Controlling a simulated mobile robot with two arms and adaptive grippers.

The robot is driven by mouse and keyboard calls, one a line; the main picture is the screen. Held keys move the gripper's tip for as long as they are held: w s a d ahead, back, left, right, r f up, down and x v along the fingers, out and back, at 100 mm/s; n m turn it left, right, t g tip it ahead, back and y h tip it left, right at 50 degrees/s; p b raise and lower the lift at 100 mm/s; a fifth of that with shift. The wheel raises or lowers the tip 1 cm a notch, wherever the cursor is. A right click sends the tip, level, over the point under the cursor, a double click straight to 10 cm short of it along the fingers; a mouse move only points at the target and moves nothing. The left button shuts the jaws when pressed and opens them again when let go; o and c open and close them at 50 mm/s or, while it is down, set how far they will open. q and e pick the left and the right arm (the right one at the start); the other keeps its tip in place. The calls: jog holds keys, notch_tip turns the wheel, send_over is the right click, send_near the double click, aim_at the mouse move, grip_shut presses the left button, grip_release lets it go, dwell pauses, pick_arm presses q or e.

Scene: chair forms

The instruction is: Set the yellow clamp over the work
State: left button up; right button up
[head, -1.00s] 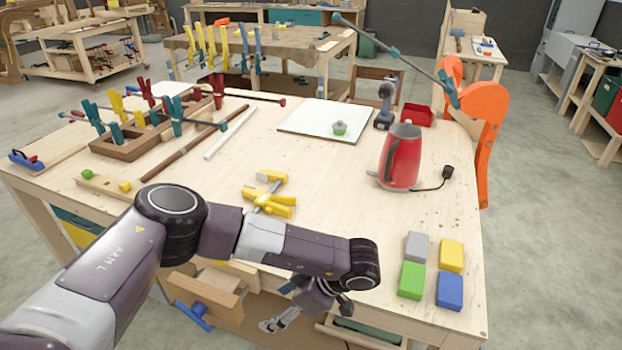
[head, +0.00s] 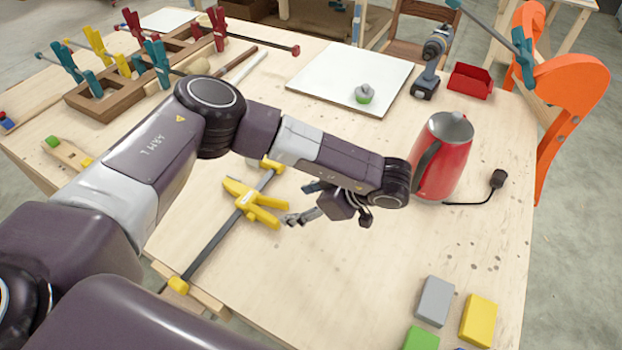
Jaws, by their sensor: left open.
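The yellow clamp (head: 256,204) lies on the bench, its dark bar running from near a yellow jaw at the far end to a yellow tip at the front edge. My left arm covers part of its far end. My left gripper (head: 298,205) is open and empty, just right of the clamp's yellow handle, fingers pointing left; I cannot tell whether it touches. An orange curved chair form (head: 572,88) stands at the bench's right edge, with a teal clamp (head: 522,55) on it. My right gripper is not in view.
A red kettle (head: 446,165) with a cord stands close right of my left wrist. Coloured blocks (head: 435,301) lie at the front right. A white board (head: 350,78), a drill (head: 432,60) and a red bin (head: 470,80) are behind.

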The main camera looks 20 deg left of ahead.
aim_at(274, 205)
pick_arm(q)
jog(key=x, duration=0.2)
jog(key=b+x, duration=0.1)
jog(key=x, duration=0.1)
jog(key=shift+s, duration=0.35)
jog(key=b+x, duration=0.1)
jog(key=x, duration=0.1)
jog(key=b+x, duration=0.1)
jog(key=x, duration=0.1)
jog(key=b+x, duration=0.1)
jog(key=x, duration=0.1)
jog(key=shift+w+f, duration=0.2)
jog(key=shift+w, duration=0.1)
jog(key=shift+a+f, duration=0.1)
jog(key=shift+a, duration=0.15)
jog(key=c, duration=1.7)
jog(key=shift+w+r, duration=0.1)
jog(key=shift+r, duration=0.65)
jog(key=shift+r+p, duration=1.4)
jog(key=shift+r, duration=0.5)
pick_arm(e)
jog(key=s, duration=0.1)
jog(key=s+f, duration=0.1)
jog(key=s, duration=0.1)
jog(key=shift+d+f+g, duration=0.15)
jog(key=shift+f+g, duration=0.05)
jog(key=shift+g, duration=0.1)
pick_arm(q)
jog(key=shift+f, duration=0.1)
